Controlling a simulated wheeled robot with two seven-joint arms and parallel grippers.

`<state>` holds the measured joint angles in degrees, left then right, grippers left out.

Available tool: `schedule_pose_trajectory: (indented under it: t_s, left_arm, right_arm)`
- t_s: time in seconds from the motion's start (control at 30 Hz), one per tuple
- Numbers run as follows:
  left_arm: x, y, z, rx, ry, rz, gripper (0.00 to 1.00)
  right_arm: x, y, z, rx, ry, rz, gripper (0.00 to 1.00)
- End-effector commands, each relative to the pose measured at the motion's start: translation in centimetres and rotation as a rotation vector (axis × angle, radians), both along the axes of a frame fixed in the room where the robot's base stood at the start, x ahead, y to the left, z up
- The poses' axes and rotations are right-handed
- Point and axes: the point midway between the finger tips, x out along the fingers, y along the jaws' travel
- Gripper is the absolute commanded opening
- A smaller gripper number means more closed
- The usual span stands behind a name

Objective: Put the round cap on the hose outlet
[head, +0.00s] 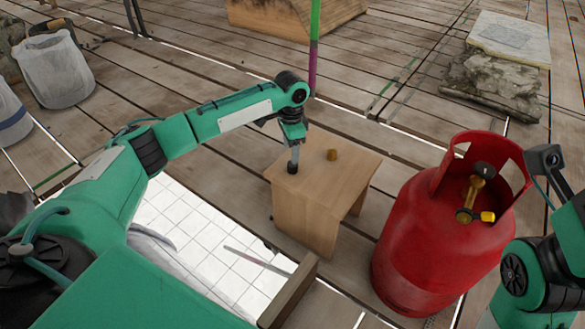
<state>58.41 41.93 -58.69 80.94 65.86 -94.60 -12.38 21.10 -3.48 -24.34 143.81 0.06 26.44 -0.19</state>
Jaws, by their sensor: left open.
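A small brass-coloured round cap (333,155) stands on top of the low wooden stool (345,180) in the middle of the head view. My left gripper (292,166) points down over the stool's left corner, left of the cap and apart from it. It is open and looks empty, though its fingers show small and dark. The red gas cylinder (415,235) stands to the right of the stool. Its brass valve (470,195) sits inside the collar, with a dark knob on top and a yellow piece (488,216) at the right. I cannot tell which end is the hose outlet.
The plank floor has gaps between boards. A green and purple pole (314,45) stands behind the stool. A white bucket (55,72) stands at the back left, a stone slab (492,80) lies at the back right. A wooden beam (290,291) is in front of the stool.

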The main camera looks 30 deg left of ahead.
Motion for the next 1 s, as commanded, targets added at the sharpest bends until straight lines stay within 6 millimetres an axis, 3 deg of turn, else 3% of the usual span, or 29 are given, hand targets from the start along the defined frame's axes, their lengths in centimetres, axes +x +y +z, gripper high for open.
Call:
schedule_pose_trajectory:
  t_s: [0.23,0.7,1.0]
  left_arm:
    - [0.0,0.0,-0.5,0.000,0.000,0.000,0.55]
    - [0.4,-0.2,-5.0,0.000,0.000,0.000,0.55]
    - [0.3,-0.2,-5.2,0.000,0.000,0.000,0.55]
  right_arm:
    - [0.0,0.0,-0.4,0.000,0.001,0.000,0.48]
    - [-1.3,-0.9,0.4,0.054,-0.054,0.027,0.48]
    - [-1.4,-0.9,0.7,0.057,-0.055,0.028,0.48]
